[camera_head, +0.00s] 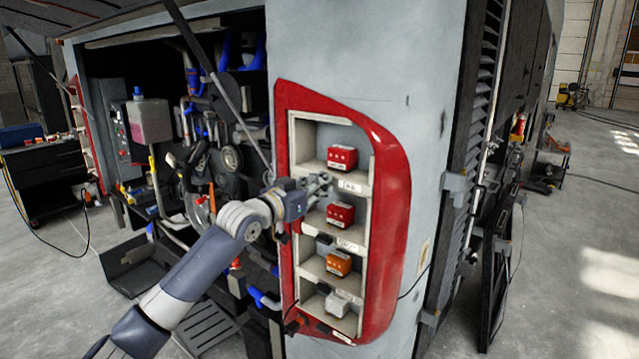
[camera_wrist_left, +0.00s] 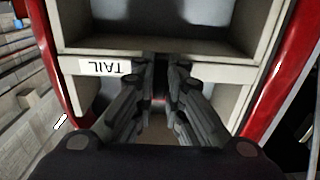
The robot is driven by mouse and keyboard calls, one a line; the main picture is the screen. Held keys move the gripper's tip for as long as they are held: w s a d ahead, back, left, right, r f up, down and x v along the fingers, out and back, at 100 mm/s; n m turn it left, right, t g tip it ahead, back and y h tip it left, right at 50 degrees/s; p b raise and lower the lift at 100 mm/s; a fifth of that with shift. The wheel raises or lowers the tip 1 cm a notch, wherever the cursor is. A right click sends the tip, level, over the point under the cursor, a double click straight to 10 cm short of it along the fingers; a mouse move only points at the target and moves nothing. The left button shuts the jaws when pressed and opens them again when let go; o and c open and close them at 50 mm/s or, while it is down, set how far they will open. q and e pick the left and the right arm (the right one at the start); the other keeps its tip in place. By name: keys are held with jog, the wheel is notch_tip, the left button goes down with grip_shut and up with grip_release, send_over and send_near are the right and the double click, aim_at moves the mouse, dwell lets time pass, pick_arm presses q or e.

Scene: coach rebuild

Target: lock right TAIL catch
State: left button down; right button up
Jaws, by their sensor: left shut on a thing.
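The red-framed right lamp housing (camera_head: 395,180) stands on the vehicle corner, with light shelves inside. A red lamp block (camera_head: 341,157) sits in its top bay, above a white label (camera_head: 352,185). My left gripper (camera_head: 324,186) reaches in from the left to the shelf edge beside that label. In the left wrist view the label reads TAIL (camera_wrist_left: 104,67), upside down, just left of my left fingers (camera_wrist_left: 161,68). The fingers are close together on a small part at the shelf edge, which they mostly hide. The catch's position cannot be seen. My right gripper is not in view.
Below are another red block (camera_head: 340,215), an orange block (camera_head: 338,262) and a pale block (camera_head: 340,304). The open engine bay (camera_head: 190,120) lies left of the housing. A dark louvred panel (camera_head: 472,110) is to the right. The floor further right is mostly clear.

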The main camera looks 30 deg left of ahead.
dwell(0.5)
pick_arm(q)
jog(key=c, duration=1.7)
grip_release()
jog(key=shift+o, duration=0.2)
jog(key=s, duration=1.2)
jog(key=shift+a, duration=0.45)
